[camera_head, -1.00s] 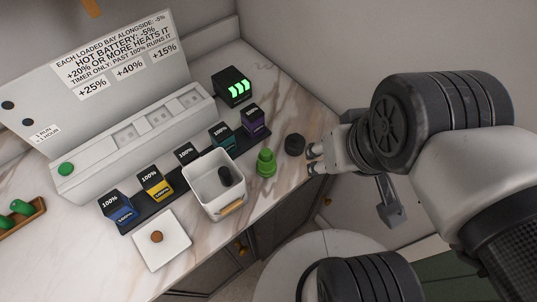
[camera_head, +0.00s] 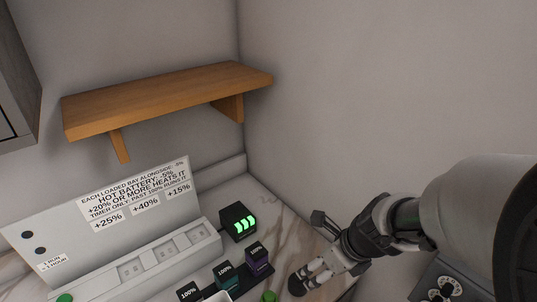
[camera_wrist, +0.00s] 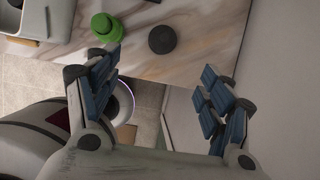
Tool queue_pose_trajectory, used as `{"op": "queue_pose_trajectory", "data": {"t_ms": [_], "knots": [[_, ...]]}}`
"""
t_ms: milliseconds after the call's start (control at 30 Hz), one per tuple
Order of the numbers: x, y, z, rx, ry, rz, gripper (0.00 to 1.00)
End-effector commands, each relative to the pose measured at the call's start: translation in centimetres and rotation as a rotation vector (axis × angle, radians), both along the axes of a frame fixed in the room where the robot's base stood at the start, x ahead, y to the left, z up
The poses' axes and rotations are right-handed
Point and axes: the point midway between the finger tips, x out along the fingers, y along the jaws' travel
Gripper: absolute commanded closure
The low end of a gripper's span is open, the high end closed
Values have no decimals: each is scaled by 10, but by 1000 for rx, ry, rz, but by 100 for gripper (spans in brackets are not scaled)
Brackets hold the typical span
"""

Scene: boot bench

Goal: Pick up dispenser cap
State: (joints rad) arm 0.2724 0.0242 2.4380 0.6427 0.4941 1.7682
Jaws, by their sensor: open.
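A round black cap-like disc (camera_wrist: 162,39) lies flat on the marble counter near its edge in the wrist view. I take it to be the dispenser cap, though no label shows. A green stepped, knobbed object (camera_wrist: 105,27) stands to its left; only its top shows at the bottom of the head view (camera_head: 269,297). My gripper (camera_wrist: 162,85) is open and empty, its blue-padded fingers spread wide. In the wrist view the disc lies beyond the fingertips, between their lines and apart from them. In the head view my gripper is at the counter's right end.
A white bin (camera_wrist: 35,22) stands left of the green object. The head view shows a black box with green lights (camera_head: 238,222), several battery blocks including a purple one (camera_head: 257,258), a sloped sign panel (camera_head: 110,215) and a wooden shelf (camera_head: 165,100) above. A wall bounds the right.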

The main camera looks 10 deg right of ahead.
Motion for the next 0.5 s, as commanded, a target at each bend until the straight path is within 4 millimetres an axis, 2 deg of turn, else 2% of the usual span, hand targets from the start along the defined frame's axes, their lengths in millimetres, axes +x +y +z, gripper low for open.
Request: {"op": "queue_pose_trajectory", "data": {"t_ms": [33, 300, 500], "knots": [[2, 2, -12, 2, 5, 1, 26], [21, 15, -69, 0, 5, 7, 26], [33, 22, -100, -1, 2, 8, 26]]}}
